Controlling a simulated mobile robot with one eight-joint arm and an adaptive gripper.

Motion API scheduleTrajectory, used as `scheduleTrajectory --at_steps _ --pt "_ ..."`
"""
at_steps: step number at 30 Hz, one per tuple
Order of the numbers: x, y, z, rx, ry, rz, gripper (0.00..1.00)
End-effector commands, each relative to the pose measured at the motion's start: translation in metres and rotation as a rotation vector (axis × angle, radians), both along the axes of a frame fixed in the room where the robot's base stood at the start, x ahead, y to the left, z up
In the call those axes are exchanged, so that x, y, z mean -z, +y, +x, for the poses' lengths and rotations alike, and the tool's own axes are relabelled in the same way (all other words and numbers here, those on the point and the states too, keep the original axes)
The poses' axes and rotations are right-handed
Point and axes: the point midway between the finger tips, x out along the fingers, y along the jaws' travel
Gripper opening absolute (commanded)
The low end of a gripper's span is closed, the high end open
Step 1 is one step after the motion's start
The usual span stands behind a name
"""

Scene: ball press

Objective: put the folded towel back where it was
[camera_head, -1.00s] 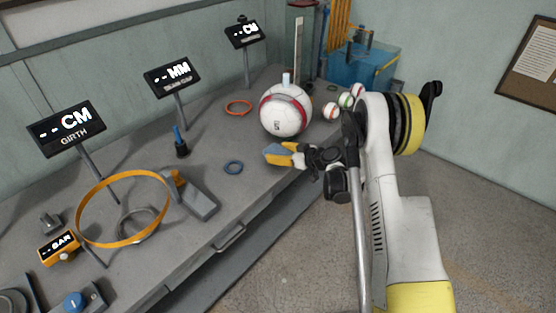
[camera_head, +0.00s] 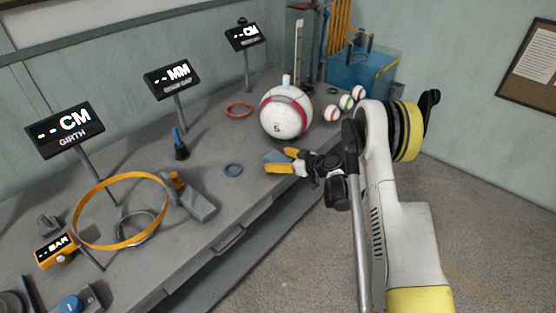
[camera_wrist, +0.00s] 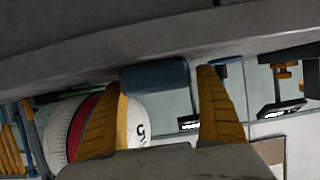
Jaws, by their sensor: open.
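The folded towel (camera_head: 275,156) is a small blue bundle at the bench's front edge, in front of the white and red ball. My gripper (camera_head: 281,160) is open beside it, with one yellow finger at its far side and one at its near side. In the wrist view the towel (camera_wrist: 157,75) shows as a blue-grey roll against the grey bench surface, between the two fingertips of my gripper (camera_wrist: 160,78). Whether a finger touches it cannot be told. Part of the towel is hidden by the fingers in the head view.
The ball (camera_head: 286,112) stands close behind the gripper. Small balls (camera_head: 345,102) lie to its right. A large orange hoop (camera_head: 122,178) stands left.

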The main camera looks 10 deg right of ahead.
Motion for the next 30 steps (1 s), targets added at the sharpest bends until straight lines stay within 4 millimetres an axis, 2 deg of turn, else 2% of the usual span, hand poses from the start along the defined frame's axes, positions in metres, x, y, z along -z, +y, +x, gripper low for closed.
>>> scheduleTrajectory --at_steps 12,17,21,23,25,30 --pt "-0.037 -0.05 -0.065 0.004 0.0 0.0 0.84" --pt "-0.043 -0.061 -0.081 0.003 0.0 0.0 0.84" --pt "-0.054 -0.061 -0.086 0.003 0.018 -0.001 0.84" --pt "-0.067 -0.057 -0.087 0.008 0.045 -0.004 0.84" --pt "-0.089 -0.05 -0.089 0.021 0.093 -0.008 0.84" --pt "-0.156 -0.025 -0.112 0.079 0.244 -0.032 0.84"
